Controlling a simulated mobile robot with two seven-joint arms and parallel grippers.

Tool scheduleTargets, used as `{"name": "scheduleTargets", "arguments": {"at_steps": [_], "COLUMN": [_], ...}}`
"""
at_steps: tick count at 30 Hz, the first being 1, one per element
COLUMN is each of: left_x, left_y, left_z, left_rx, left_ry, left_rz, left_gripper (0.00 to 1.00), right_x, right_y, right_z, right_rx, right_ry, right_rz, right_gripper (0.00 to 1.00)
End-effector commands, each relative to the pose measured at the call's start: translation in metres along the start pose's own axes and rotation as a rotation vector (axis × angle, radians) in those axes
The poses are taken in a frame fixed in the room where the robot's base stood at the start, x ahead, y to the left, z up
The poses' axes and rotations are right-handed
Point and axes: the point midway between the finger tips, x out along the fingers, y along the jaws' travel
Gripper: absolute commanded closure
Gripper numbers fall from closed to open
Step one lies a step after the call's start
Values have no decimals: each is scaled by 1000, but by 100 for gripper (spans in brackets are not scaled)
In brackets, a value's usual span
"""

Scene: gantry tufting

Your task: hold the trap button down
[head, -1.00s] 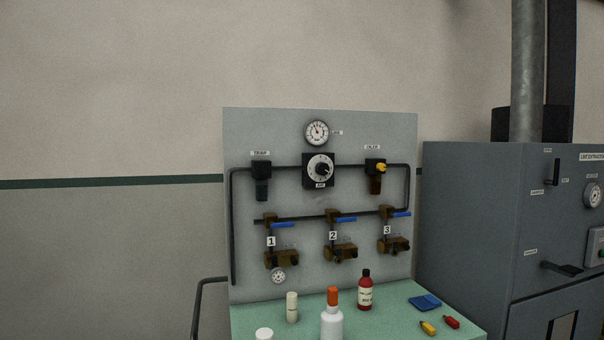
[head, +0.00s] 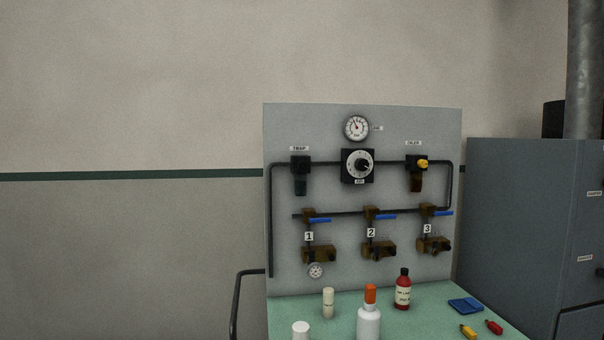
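The trap (head: 300,174) is a black block with a dark bowl hanging below it, at the upper left of the grey panel (head: 405,270). A small label reading TRAP sits above it. The button itself is too small to make out at this distance. Neither of my grippers shows in the head view, and nothing touches the trap.
Blue-handled valves sit below. Bottles, including a red one (head: 403,290), stand on the green bench (head: 430,318). A grey cabinet (head: 520,230) is at right.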

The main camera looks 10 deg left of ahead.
Motion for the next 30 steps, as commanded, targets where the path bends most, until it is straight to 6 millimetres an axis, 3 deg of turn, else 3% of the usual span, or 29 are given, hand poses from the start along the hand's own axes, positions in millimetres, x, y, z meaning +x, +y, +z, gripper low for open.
{"name": "scheduleTargets", "arguments": {"at_steps": [2, 23, 30], "left_x": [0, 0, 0], "left_y": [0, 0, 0], "left_z": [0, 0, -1], "left_rx": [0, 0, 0], "left_ry": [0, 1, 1], "left_rz": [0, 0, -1], "left_gripper": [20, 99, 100], "right_x": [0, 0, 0], "right_y": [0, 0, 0], "right_z": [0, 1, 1], "right_rx": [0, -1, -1], "right_ry": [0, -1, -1], "right_rz": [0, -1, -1], "right_gripper": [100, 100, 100]}}
